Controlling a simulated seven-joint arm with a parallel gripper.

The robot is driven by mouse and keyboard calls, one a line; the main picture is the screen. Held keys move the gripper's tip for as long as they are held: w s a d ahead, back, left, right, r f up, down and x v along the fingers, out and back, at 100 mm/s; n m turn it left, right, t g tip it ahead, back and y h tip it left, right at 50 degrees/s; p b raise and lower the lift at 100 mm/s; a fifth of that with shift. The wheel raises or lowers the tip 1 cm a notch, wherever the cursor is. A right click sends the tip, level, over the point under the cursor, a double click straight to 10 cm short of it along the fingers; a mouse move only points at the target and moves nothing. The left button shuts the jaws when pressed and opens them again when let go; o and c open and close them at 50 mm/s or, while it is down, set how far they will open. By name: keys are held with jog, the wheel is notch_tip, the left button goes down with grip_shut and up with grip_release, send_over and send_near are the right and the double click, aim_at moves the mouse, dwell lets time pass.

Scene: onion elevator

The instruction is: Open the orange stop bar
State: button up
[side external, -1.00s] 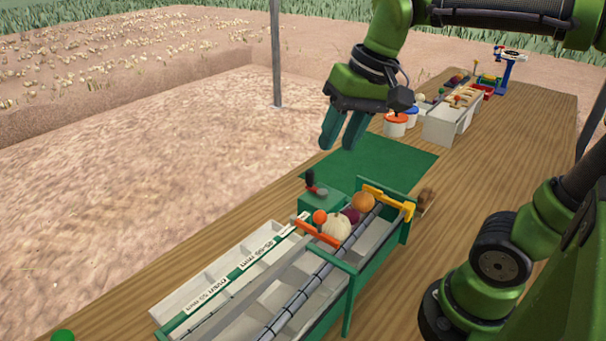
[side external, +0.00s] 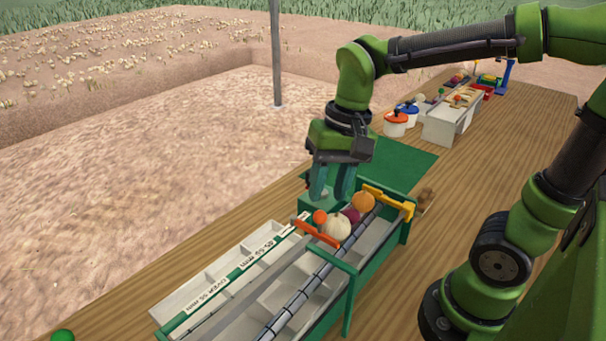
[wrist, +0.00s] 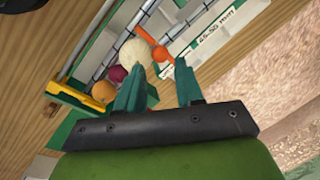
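The orange stop bar (side external: 318,232) lies across the top of the green-framed sorter, with a round orange knob (side external: 320,216) at its left end. In the wrist view the stop bar (wrist: 146,36) and its knob (wrist: 160,54) show just beyond my fingertips. A white onion (side external: 337,227), a purple onion (side external: 351,214) and an orange-brown onion (side external: 364,202) sit in a row behind the bar. My gripper (side external: 331,196) points down just beyond the knob, over the green block. Its fingers (wrist: 158,74) are apart with nothing between them.
A yellow bar (side external: 388,201) crosses the sorter's far end. White compartment trays (side external: 190,290) with size labels run along the left. Buckets (side external: 396,124) and another white station (side external: 452,120) stand farther back. The green mat (side external: 400,160) looks clear.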

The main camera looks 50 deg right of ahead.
aim_at(322, 212)
jog(key=shift+w+a+f, duration=0.15)
jog(key=shift+a+f, duration=0.05)
jog(key=shift+f, duration=1)
jog(key=shift+w+a+f, duration=0.1)
jog(key=shift+a+f, duration=0.1)
jog(key=shift+f, duration=0.95)
grip_shut()
